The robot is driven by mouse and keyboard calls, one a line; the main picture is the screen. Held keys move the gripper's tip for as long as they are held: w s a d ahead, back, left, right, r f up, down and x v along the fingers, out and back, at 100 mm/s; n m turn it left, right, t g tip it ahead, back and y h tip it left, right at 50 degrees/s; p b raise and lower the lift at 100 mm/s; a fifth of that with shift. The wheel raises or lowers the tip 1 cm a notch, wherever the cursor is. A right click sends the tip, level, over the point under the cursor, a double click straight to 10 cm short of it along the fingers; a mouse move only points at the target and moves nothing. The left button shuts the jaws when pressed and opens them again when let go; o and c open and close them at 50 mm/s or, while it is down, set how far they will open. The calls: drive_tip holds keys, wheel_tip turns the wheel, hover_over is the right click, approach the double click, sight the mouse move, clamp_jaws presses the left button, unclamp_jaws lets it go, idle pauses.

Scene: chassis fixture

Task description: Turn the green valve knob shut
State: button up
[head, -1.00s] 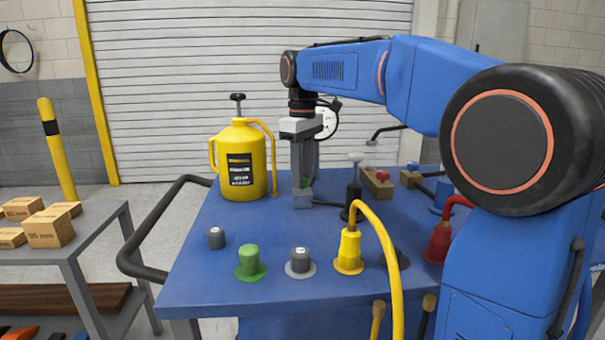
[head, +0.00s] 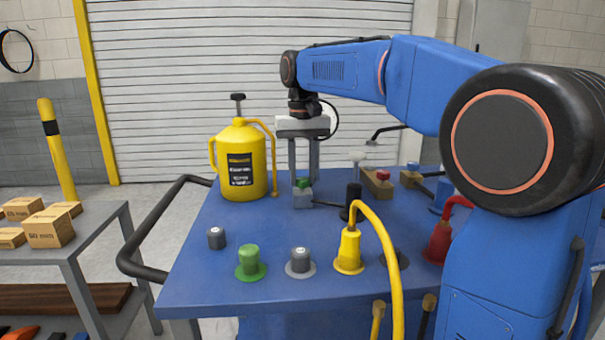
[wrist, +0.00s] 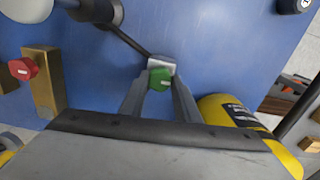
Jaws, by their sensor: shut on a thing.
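The green valve knob (head: 303,183) sits on a small grey valve block (head: 302,200) towards the back of the blue table. My gripper (head: 303,177) points straight down over it, with one finger on each side. In the wrist view the green knob (wrist: 160,79) shows between the fingertips, and my gripper (wrist: 160,88) is shut on it. A small pale mark shows on the knob's top. A thin dark pipe (wrist: 128,40) runs from the valve block to a dark cylindrical fitting.
A yellow canister (head: 240,165) stands close left of the gripper. Right of it are a black post (head: 353,198) and a wooden block with a red knob (head: 378,185). A green cap (head: 249,258) and a yellow hose (head: 375,225) are at the front.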

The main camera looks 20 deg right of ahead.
sight(302, 178)
drive_tip(key=shift+m, duration=0.5)
drive_tip(key=o, duration=1)
drive_tip(key=shift+o, duration=0.2)
drive_tip(key=shift+r, duration=0.1)
wheel_tip(302, 178, up, 17)
drive_tip(key=shift+r, duration=0.1)
